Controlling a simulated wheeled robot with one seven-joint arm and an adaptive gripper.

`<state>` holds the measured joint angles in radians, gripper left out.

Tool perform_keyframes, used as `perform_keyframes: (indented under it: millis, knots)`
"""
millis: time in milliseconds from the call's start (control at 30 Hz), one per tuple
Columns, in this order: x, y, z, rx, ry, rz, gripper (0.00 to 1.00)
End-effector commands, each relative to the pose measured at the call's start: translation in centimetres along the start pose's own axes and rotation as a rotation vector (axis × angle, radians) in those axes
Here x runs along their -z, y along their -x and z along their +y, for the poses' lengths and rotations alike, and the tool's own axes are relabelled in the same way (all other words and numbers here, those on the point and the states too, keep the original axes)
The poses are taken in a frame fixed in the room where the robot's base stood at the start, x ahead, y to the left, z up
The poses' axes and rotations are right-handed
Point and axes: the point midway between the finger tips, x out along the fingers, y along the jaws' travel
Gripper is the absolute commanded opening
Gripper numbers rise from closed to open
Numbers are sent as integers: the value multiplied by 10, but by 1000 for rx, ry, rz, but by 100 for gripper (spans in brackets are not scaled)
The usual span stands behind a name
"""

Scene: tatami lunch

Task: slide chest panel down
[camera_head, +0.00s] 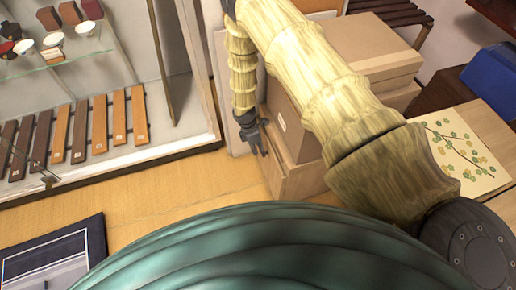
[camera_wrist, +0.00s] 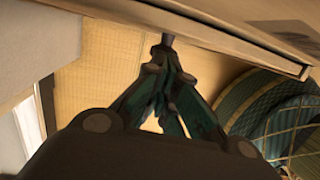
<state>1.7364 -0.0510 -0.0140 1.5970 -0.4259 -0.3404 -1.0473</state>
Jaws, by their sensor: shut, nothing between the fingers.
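I cannot tell for sure which board is the sliding panel.
A glass display case (camera_head: 165,145) with wooden strips and bowls stands at the left. Tan boxes (camera_head: 375,50) are stacked behind my arm. A table with a floral sheet (camera_head: 462,150) is at the right. A framed dark picture (camera_head: 55,258) lies lower left. Some tatami floor (camera_head: 215,180) is clear.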

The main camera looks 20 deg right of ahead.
Motion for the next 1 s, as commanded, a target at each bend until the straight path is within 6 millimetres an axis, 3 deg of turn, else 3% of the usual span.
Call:
perform_keyframes:
  millis: [33, 600, 800, 1000]
  knots:
    - [-2, 14, 0, -2, -1, 0, 0]
    - [-2, 106, 0, -6, -3, -1, 0]
    - [-3, 125, 0, -5, -3, -1, 0]
    - [-3, 131, 0, -5, -3, -1, 0]
